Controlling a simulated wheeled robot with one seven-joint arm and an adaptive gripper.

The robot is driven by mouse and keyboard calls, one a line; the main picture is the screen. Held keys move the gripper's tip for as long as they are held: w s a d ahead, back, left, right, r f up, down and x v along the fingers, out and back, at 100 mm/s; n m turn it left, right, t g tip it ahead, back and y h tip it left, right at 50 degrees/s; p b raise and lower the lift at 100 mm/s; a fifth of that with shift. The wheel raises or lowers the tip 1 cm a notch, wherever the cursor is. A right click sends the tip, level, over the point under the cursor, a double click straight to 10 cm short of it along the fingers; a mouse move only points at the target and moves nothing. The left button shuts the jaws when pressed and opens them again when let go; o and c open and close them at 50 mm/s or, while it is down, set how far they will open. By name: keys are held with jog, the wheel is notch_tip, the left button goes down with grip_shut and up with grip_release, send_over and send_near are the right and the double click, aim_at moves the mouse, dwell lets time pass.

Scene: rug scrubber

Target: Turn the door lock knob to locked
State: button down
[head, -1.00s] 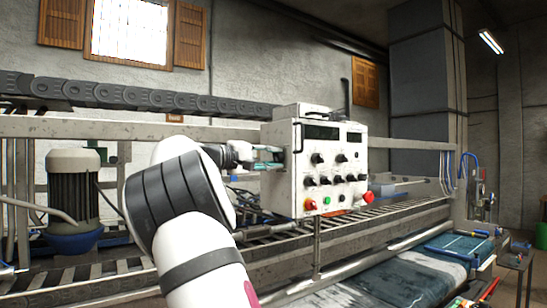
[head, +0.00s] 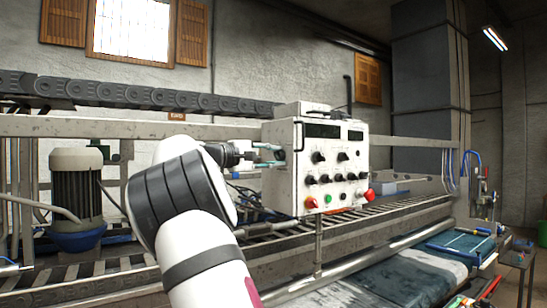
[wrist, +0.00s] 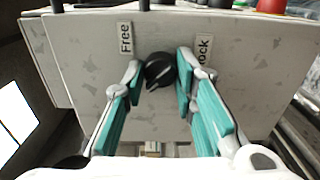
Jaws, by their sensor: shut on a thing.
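The black door lock knob (wrist: 160,72) is on the side face of the white control box (head: 283,172). In the wrist view it lies between the labels "Free" (wrist: 125,38) on the left and "Lock" (wrist: 203,50) on the right. A thin light mark on the knob slants across its lower part. My gripper (wrist: 159,72), with teal-padded fingers, is shut on the knob, one fingertip on each side; the right one partly covers the "Lock" label.
The box front carries several black knobs, a green button (head: 328,198) and a red button (head: 369,195). A conveyor frame (head: 380,224) runs below and behind. A grey motor (head: 76,190) stands at left. A rug (head: 350,275) lies at lower right.

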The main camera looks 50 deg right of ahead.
jog(key=c, duration=1.3)
grip_release()
jog(key=v, duration=1.2)
jog(key=shift+f, duration=0.15)
